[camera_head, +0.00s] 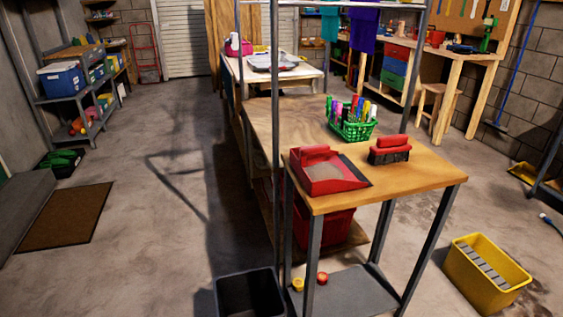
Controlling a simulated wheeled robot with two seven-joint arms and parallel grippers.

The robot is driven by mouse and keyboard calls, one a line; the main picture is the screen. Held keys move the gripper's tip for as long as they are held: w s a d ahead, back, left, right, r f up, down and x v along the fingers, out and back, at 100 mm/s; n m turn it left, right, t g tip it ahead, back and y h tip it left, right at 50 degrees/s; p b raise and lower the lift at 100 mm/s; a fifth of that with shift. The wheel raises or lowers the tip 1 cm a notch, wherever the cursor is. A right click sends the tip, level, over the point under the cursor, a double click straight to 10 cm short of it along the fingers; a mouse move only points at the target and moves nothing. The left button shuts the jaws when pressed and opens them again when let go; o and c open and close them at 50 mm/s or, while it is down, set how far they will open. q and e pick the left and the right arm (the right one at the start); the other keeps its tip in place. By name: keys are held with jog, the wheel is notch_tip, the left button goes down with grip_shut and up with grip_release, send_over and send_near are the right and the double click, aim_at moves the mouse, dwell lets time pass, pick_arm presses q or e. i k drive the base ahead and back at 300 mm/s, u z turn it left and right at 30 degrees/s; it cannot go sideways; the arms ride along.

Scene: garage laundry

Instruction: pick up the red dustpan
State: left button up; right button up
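The red dustpan (324,172) lies on the near end of the wooden table (420,177), close to its left edge. A dark strip runs along its right side. The dustpan stands apart from a red brush (389,149) with dark bristles, to its right. Neither of my grippers shows in the head view.
A green basket (353,128) of coloured markers stands behind the dustpan. A grey metal post (276,120) rises at the table's left side. A black bin (249,293) stands on the floor below left, a yellow bucket (487,274) at right. The floor at left is mostly clear.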

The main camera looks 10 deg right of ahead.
aim_at(322, 171)
jog(key=u, duration=0.3)
jog(key=i, duration=0.95)
jog(key=z, duration=0.25)
